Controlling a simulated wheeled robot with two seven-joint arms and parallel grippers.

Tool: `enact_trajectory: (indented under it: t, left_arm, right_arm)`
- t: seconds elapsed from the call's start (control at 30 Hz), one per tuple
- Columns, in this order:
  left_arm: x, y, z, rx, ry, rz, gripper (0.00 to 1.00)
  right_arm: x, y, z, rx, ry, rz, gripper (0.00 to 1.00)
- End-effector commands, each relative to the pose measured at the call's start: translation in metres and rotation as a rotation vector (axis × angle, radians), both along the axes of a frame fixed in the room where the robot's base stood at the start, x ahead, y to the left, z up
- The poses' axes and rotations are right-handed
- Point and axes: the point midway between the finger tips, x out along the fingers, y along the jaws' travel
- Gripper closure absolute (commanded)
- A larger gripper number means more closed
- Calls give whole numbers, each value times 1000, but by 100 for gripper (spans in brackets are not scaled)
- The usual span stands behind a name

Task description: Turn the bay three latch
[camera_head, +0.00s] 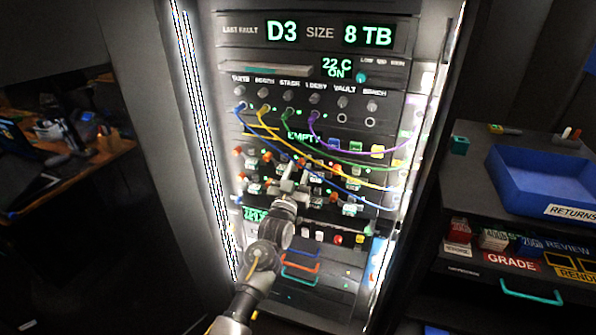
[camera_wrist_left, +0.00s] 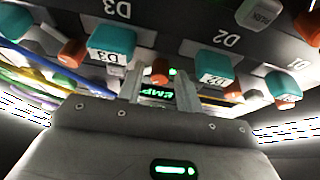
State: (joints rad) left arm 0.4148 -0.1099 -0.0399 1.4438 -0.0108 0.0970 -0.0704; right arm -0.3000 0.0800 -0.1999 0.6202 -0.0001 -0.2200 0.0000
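My left gripper (camera_head: 292,176) reaches up from below to the rows of drive bays on the rack panel. In the left wrist view the picture is upside down, and the two fingers (camera_wrist_left: 160,82) stand apart. A small orange latch (camera_wrist_left: 160,70) shows between the fingertips, beside the teal D3 block (camera_wrist_left: 110,42); I cannot tell whether the fingers touch it. The teal D2 block (camera_wrist_left: 214,66) is on the other side of the fingers. In the head view my gripper hides part of the bay row. My right gripper is not in view.
Blue, yellow, green and purple cables (camera_head: 345,160) hang across the panel above and beside my left gripper. Orange and blue handles (camera_head: 300,268) sit lower on the rack. A blue returns tray (camera_head: 497,172) stands on a cabinet at right.

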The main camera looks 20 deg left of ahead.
Motion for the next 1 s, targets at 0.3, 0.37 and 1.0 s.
enact_trajectory:
  t: [0.3, 0.37, 1.0]
  left_arm:
    - [0, 0, 1, 1, -2, 0, 58]
    - [-3, 0, -1, 1, -1, 0, 58]
    - [-95, 5, -39, 1, -1, -1, 58]
  right_arm:
    - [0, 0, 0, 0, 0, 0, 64]
    - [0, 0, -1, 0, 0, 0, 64]
    - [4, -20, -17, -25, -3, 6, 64]
